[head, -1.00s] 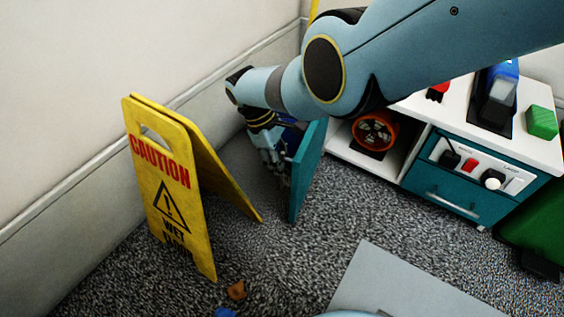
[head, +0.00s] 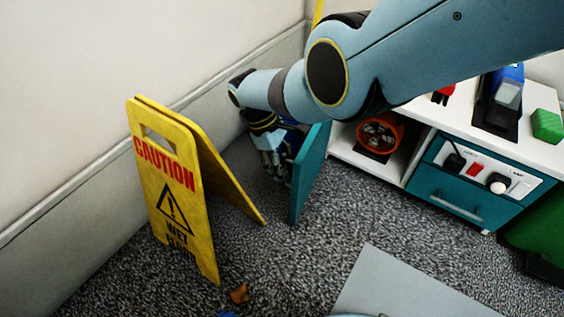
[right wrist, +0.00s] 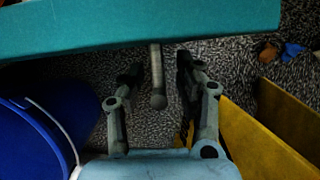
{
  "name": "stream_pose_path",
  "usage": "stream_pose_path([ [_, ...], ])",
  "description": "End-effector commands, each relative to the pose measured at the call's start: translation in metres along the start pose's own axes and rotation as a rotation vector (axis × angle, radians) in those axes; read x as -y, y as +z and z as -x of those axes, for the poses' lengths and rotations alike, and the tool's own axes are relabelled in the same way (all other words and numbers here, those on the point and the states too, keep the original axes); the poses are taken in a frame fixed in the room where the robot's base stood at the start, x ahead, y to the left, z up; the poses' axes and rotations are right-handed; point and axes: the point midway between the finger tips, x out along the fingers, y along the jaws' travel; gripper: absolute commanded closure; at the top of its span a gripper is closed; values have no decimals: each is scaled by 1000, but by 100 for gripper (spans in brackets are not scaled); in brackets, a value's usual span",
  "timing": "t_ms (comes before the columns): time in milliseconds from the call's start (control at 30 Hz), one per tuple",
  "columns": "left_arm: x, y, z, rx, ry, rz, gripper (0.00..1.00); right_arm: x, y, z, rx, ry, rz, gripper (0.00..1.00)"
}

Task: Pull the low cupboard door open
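The low cupboard door (head: 309,172) is a teal panel. It stands swung wide open from the white cupboard, and the shelf space behind it is exposed. My right gripper (head: 277,168) is low beside the door's left face, partly hidden by my arm. In the right wrist view the door (right wrist: 140,25) runs across the top, and its bar handle (right wrist: 156,75) sticks out toward me. My right gripper (right wrist: 158,75) is open, with one finger on each side of the handle and visible gaps to it. My left gripper is out of view.
A yellow caution sign (head: 170,190) stands left of the door, close to my right gripper. A blue bucket (right wrist: 35,140) is beside the gripper. An orange fan (head: 379,134) sits in the open cupboard. A teal drawer (head: 445,195) is to its right.

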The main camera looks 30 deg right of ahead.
Motion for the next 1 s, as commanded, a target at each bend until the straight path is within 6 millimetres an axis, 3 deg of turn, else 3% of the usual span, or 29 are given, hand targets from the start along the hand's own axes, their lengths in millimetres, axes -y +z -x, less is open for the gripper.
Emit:
stream_pose_path([
  [267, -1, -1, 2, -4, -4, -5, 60, 0, -1, 25, -4, 2, -1, 66],
  [633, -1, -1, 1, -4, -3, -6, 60, 0, -1, 103, -2, 1, 0, 66],
  [800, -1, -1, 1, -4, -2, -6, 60, 0, -1, 118, 2, 0, 0, 66],
  [1000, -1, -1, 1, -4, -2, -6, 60, 0, 0, 120, 2, 0, 0, 66],
])
